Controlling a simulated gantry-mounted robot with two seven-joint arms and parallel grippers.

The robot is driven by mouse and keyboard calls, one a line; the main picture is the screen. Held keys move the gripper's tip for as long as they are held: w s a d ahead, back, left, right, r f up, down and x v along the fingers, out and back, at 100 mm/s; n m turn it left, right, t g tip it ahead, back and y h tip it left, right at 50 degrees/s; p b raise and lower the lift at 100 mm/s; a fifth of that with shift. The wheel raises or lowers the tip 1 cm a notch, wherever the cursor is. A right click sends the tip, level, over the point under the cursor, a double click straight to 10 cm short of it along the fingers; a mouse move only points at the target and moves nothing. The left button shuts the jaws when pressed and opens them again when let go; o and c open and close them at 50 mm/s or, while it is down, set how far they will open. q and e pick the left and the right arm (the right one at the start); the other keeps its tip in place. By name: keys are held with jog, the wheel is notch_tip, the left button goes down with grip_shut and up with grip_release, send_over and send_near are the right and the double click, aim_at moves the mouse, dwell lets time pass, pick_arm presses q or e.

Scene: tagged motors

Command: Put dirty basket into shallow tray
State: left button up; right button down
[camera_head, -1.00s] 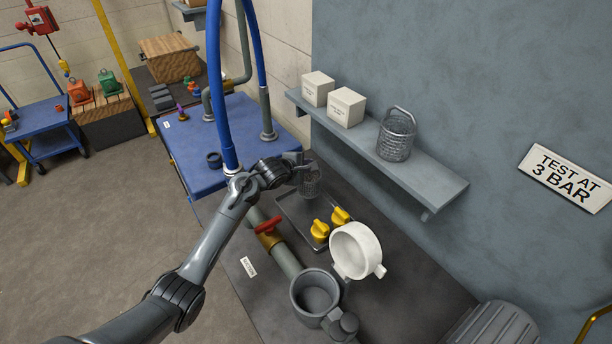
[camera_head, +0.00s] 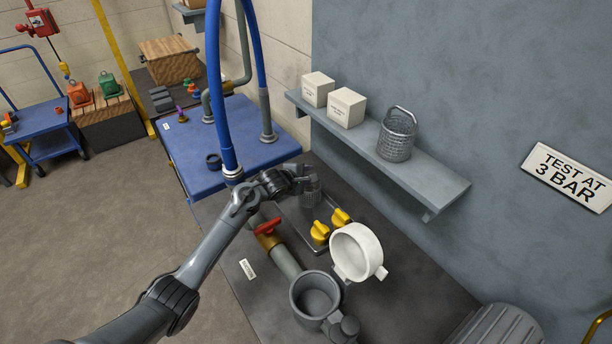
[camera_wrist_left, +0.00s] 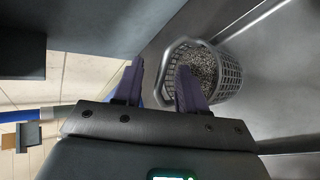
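The dirty basket (camera_head: 312,194) is a small grey mesh basket at the far end of the shallow tray (camera_head: 296,212), a dark metal tray on the bench. In the left wrist view the basket (camera_wrist_left: 226,78) has dark, gritty material inside and sits against the tray's metal surface. My left gripper (camera_head: 302,182) is at the basket's upper left side. Its fingers (camera_wrist_left: 158,88) are apart, close to the basket's rim and handle; whether they touch it I cannot tell. My right gripper is not in view.
Two yellow-knobbed parts (camera_head: 328,228) occupy the tray's near end. A white ring-shaped housing (camera_head: 357,251), a grey cup-shaped body (camera_head: 315,296) and a pipe with a red handle (camera_head: 267,227) stand nearby. A clean basket (camera_head: 396,138) and white boxes (camera_head: 346,107) are on the wall shelf (camera_head: 440,185).

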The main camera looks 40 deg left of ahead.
pick_arm(q)
jog(key=shift+s+r, duration=0.3)
jog(key=shift+r, duration=0.1)
pick_arm(e)
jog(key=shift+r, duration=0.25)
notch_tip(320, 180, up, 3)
jog(key=p, duration=0.4)
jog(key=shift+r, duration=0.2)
pick_arm(q)
jog(key=v, duration=1.1)
jog(key=shift+s+f, duration=0.1)
jog(key=shift+s, duration=0.1)
